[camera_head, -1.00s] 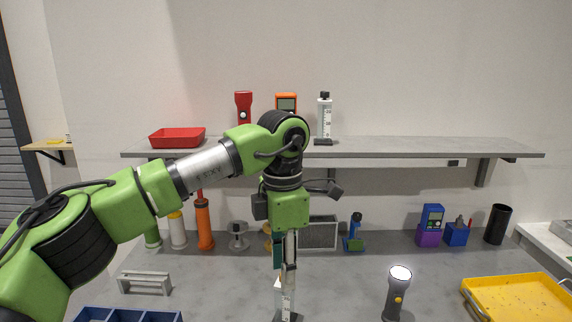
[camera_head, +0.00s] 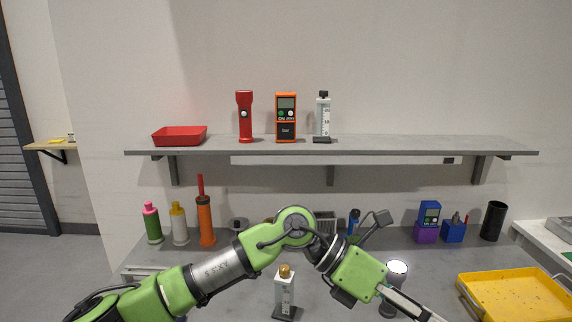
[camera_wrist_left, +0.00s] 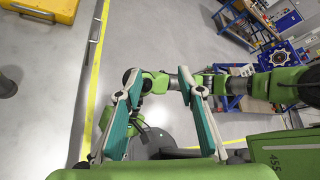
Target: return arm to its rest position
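My left arm (camera_head: 228,268) comes in from the lower left in the head view, bends at a raised elbow and reaches down to the lower right. Its gripper runs out of the bottom edge there. In the left wrist view the two teal-padded fingers of my left gripper (camera_wrist_left: 160,78) stand apart with nothing between them.
A grey flashlight (camera_head: 396,274) stands behind my left wrist, partly hidden. A yellow tray (camera_head: 520,296) lies at the right of the bench. Several bottles and tools line the back, under a grey shelf (camera_head: 400,147). The wrist view shows open floor (camera_wrist_left: 50,120).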

